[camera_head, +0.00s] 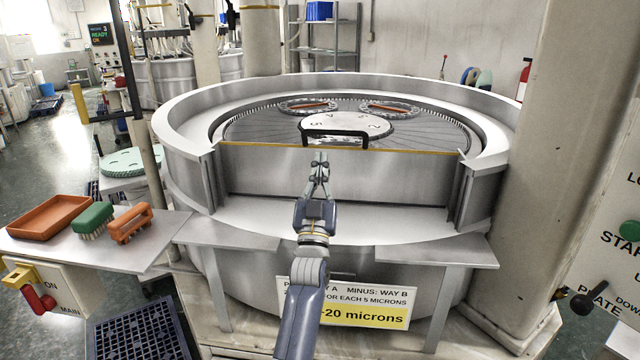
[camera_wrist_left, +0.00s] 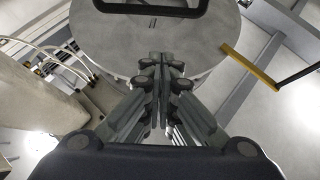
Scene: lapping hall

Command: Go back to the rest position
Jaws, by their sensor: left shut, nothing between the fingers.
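My left gripper (camera_head: 319,160) is shut and empty. It points up in front of the steel front panel of the lapping machine (camera_head: 180,115), just below the black handle (camera_head: 335,135) at the panel's top edge. I cannot tell whether it touches the panel. In the left wrist view the closed fingers (camera_wrist_left: 160,62) point up toward a round grey plate (camera_wrist_left: 165,35), with a black handle (camera_wrist_left: 150,8) at the top of the picture. My right gripper is not in view.
A thick column (camera_head: 560,150) stands at right. A control panel with a green button (camera_head: 629,230) is at the right edge. Steel ledges flank my arm.

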